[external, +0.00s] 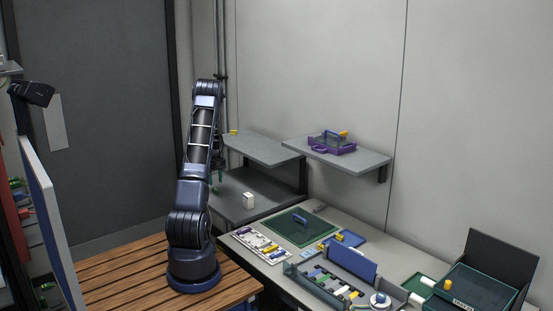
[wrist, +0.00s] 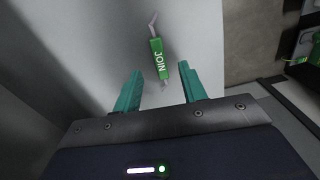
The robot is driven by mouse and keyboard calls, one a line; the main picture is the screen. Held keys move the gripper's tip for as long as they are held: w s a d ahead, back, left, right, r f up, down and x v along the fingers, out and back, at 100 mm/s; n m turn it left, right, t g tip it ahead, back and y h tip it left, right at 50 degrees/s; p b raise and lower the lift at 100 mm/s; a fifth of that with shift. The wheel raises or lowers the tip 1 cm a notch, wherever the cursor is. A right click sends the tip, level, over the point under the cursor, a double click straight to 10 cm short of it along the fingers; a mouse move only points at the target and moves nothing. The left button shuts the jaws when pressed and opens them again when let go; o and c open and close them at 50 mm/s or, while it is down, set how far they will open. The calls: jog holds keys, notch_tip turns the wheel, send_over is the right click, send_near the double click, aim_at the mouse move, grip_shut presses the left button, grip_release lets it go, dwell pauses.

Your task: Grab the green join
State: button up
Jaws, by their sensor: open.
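The green join (wrist: 157,58) is a small green block with white "JOIN" lettering and a thin grey piece sticking out at each end. In the wrist view it lies on a pale grey surface, just ahead of and between my fingertips. My gripper (wrist: 161,70) is open and empty, its two teal fingers apart on either side of the join's near end. I cannot tell how far above the surface the fingers are. In the external view my arm reaches over the left shelves, its gripper mostly hidden, and I cannot make out the join.
A grey lower shelf (external: 228,206) holds a small white box (external: 249,200). An upper shelf (external: 270,150) has a yellow item at its left end. A purple tray (external: 331,146) sits on the right shelf. The bench holds a green mat (external: 290,228) and several trays.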

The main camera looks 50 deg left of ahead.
jog(key=shift+w+a+f, duration=0.1)
jog(key=shift+a+f, duration=0.15)
jog(key=shift+f, duration=1.1)
jog(key=shift+a+f, duration=0.2)
jog(key=shift+f, duration=1.15)
grip_shut()
